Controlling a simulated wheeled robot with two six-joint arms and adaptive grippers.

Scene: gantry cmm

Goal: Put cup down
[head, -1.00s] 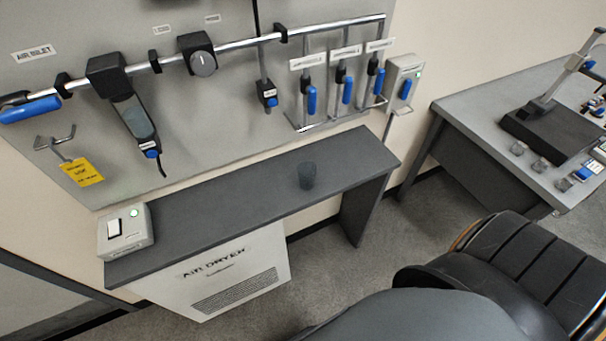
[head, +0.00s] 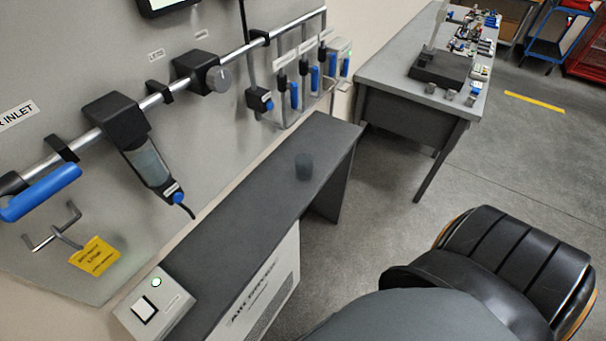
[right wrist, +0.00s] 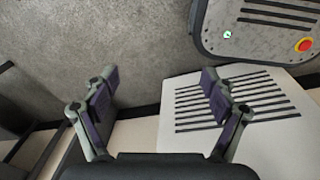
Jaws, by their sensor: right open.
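A dark, translucent cup (head: 304,166) stands upright on the narrow dark grey shelf (head: 262,215) below the wall panel, toward the shelf's far end. No gripper is near it in the head view. My right gripper (right wrist: 158,88) shows in the right wrist view with its two fingers spread wide and nothing between them. The cup is not seen in the right wrist view. My left gripper is in neither view.
A white air dryer box (head: 270,290) sits under the shelf. A switch box (head: 158,305) stands at its near end. A pipe with air tools runs above. A grey workbench (head: 385,75) stands beyond. A black padded seat (head: 490,260) is at right. Floor between is clear.

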